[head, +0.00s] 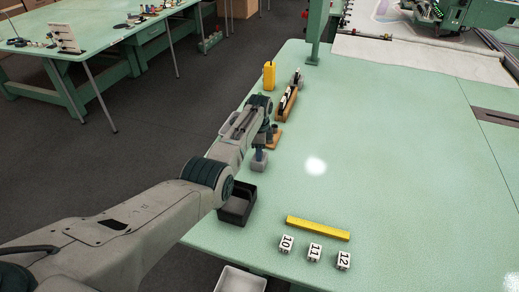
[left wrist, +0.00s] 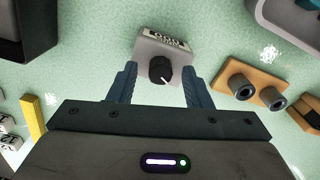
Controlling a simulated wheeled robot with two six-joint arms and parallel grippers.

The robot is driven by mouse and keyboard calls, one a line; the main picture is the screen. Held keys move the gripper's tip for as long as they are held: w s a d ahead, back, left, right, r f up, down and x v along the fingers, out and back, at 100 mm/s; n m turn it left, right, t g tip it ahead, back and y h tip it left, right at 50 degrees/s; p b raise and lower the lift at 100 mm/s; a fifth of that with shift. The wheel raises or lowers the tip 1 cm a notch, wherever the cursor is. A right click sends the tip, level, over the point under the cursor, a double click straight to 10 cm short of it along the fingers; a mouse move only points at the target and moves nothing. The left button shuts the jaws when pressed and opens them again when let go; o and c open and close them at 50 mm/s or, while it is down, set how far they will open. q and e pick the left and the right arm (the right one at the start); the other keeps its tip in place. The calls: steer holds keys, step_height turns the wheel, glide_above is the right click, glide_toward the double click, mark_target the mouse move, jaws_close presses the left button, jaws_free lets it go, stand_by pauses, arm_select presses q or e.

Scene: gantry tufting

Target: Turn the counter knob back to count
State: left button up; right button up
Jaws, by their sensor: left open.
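The counter is a small light-grey box (left wrist: 169,47) with a digit window (left wrist: 162,38) that appears upside down in the left wrist view. Its black round knob (left wrist: 159,69) has a pale pointer line slanting down and to the right. In the head view the counter (head: 258,164) stands on the green table, partly hidden by my left arm. My left gripper (left wrist: 160,84) is open, with one finger on each side of the knob; I cannot tell whether either finger touches it. In the head view the gripper (head: 262,148) is above the counter. My right gripper is not in view.
A wooden block with two dark posts (left wrist: 250,88) is close to the right finger. A black tray (head: 237,208), yellow ruler (head: 318,228) and numbered cubes (head: 315,252) lie nearer. A wooden rack (head: 286,102) and yellow container (head: 269,75) stand farther back. The table's middle is clear.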

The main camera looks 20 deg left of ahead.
arm_select(q)
steer(key=shift+f, duration=0.1)
steer(key=shift+c, duration=1.4)
jaws_close()
steer(key=n+p, duration=0.1)
steer(key=n, duration=0.4)
steer(key=shift+n, duration=0.3)
steer(key=n+p, duration=0.1)
steer(key=n, duration=1)
steer(key=shift+n, duration=0.4)
steer(key=n, duration=0.6)
steer(key=shift+p, duration=0.3)
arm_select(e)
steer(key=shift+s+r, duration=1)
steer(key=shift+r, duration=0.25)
arm_select(q)
steer(key=shift+n, duration=0.4)
